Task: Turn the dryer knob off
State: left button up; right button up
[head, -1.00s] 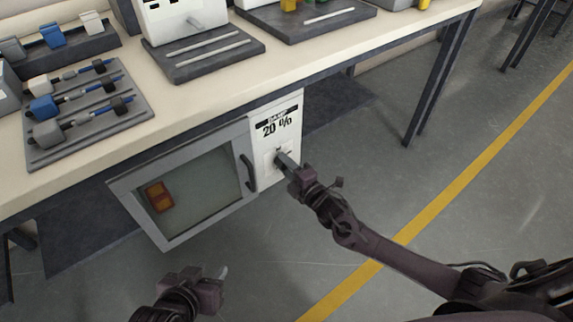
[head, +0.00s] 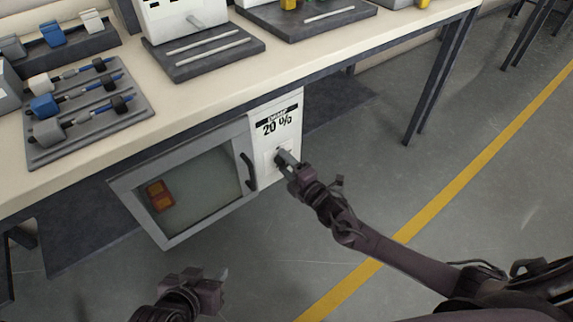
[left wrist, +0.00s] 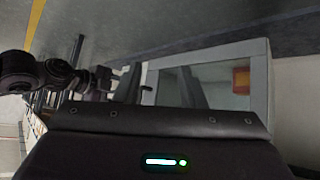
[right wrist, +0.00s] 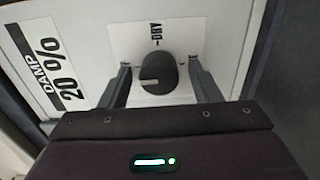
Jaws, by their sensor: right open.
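The dryer (head: 270,150) is a grey and white cabinet under the bench, with a glass door on its left. Its knob (right wrist: 158,74) is dark and round, on a white plate below the word DRY in the right wrist view. A light slot on the knob points to the left in that view. My right gripper (right wrist: 160,84) is open, with one finger on each side of the knob and gaps visible between. In the head view my right gripper (head: 284,157) hides the knob. My left gripper (head: 222,276) is low in front of the door; its jaw opening is unclear.
The door has a black handle (head: 248,171) just left of the knob panel, and orange pieces (head: 159,195) show behind its glass. The bench top (head: 150,140) overhangs the dryer and bears trays of tools. The floor in front is clear.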

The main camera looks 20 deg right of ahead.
jog(key=shift+s, duration=0.15)
jog(key=shift+p+v, duration=0.45)
jog(key=shift+v, duration=0.75)
pick_arm(q)
jog(key=s+f+g, duration=0.1)
jog(key=s+a+g+y, duration=0.1)
jog(key=s+a+f+p, duration=0.1)
jog(key=s, duration=0.1)
jog(key=shift+a+f+g, duration=0.25)
jog(key=shift+f+g, duration=0.1)
jog(key=shift+g, duration=0.05)
pick_arm(e)
jog(key=v, duration=0.5)
jog(key=shift+d, duration=0.1)
